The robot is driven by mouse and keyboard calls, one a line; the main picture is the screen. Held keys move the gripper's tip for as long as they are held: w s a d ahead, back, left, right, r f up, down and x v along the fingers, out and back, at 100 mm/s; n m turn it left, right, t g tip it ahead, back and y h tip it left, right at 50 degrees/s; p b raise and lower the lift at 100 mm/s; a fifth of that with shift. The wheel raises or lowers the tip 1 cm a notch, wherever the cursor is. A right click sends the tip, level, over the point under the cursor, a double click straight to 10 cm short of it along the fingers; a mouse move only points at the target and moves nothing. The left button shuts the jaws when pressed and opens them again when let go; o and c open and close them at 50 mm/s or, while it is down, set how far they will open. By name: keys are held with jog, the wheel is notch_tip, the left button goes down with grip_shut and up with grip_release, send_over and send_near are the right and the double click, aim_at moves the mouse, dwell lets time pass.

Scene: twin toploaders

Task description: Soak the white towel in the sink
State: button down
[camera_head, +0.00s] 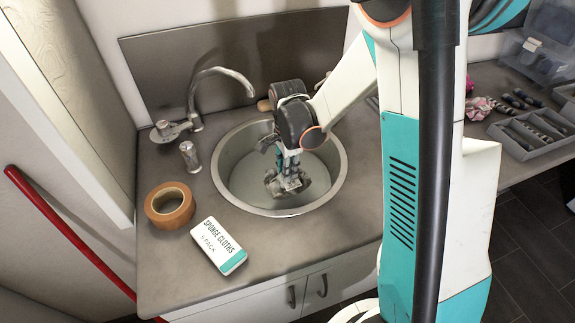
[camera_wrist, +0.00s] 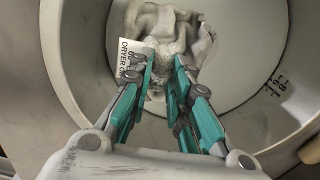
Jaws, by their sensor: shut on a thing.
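The round metal sink (camera_head: 226,190) is set in the grey counter. My gripper (camera_head: 288,181) reaches down into it and is shut on the crumpled white towel (camera_head: 272,186), which looks greyish in the head view. In the wrist view, the towel (camera_wrist: 165,28) bunches beyond and between my fingertips (camera_wrist: 160,65), inside the basin (camera_wrist: 245,60). A pale label reading "DRYER" (camera_wrist: 128,58) lies against the towel's left side. The tap (camera_head: 218,74) arches at the sink's back left. I cannot tell how much of the towel touches water; the basin has a smooth, pale inner surface.
A brown tape roll (camera_head: 169,205), a sponge cloths box (camera_head: 218,245) and a small metal shaker (camera_head: 190,156) stand left of the sink. A grey tray (camera_head: 535,135) and pink cloth (camera_head: 478,107) lie at the right. A red pole (camera_head: 75,235) leans at the left.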

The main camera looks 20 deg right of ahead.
aim_at(288, 186)
jog(key=shift+f+b, duration=3.35)
jog(key=shift+f, duration=0.95)
jog(key=c, duration=1.4)
grip_release()
jog(key=shift+r, duration=0.15)
notch_tip(288, 186, up, 12)
jog(key=shift+f, duration=0.15)
jog(key=shift+s+r, duration=0.1)
jog(key=shift+r, duration=0.1)
jog(key=s+r+n+t, duration=0.2)
jog(key=s+r+n, duration=0.1)
jog(key=s+n, duration=0.2)
jog(key=s+r+n+t, duration=0.2)
jog(key=s+r+n, duration=0.1)
jog(key=s+n, duration=0.3)
jog(key=s+r+n+t, duration=0.3)
jog(key=s+n, duration=0.3)
jog(key=shift+s+r, duration=0.1)
jog(key=shift+r, duration=0.1)
